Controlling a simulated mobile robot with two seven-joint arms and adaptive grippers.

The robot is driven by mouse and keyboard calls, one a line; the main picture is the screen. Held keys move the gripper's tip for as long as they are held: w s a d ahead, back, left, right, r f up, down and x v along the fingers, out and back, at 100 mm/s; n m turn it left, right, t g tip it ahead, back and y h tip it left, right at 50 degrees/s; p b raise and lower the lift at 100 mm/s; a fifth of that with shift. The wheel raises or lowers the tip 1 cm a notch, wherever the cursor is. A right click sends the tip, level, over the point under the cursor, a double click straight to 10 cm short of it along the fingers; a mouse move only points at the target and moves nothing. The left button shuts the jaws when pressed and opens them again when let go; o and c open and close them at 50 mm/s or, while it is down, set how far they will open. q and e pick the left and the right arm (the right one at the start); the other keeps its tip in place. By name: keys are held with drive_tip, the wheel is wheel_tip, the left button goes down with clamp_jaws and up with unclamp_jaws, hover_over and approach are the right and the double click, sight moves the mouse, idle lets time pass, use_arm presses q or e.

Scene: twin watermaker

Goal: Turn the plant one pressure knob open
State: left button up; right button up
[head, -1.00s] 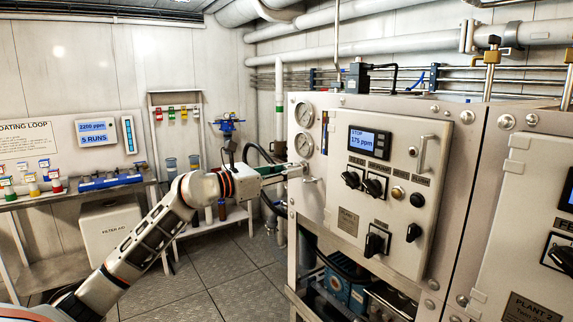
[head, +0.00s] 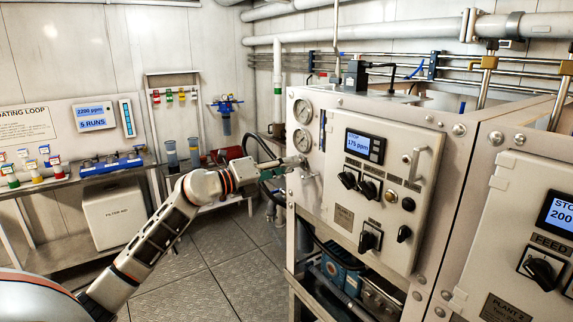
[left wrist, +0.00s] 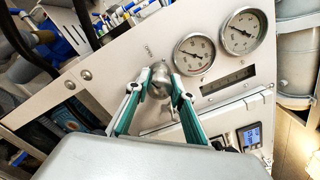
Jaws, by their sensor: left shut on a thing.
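The plant one pressure knob (left wrist: 160,80) is a rounded metal knob on the light panel, below the two round gauges in the left wrist view. My left gripper (left wrist: 161,86) is shut on it, with one green-padded finger on each side. In the head view my left gripper (head: 292,162) reaches from the left to the panel's left edge, just under the lower gauge (head: 302,140). The knob is mostly hidden there by the gripper. How far the knob is turned cannot be told. My right gripper is out of view.
The plant one control door (head: 385,185) has a display (head: 365,145), several black switches and a handle (head: 416,163). Plant two's panel (head: 515,230) stands at the right. A bench (head: 70,182) and a white box (head: 112,213) are at the left. The middle floor is clear.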

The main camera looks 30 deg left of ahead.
use_arm(q)
drive_tip(key=n, duration=0.5)
drive_tip(key=shift+n, duration=0.3)
idle(0.4)
drive_tip(key=o, duration=1.1)
drive_tip(key=v, duration=1.2)
drive_tip(key=shift+d+f, duration=0.1)
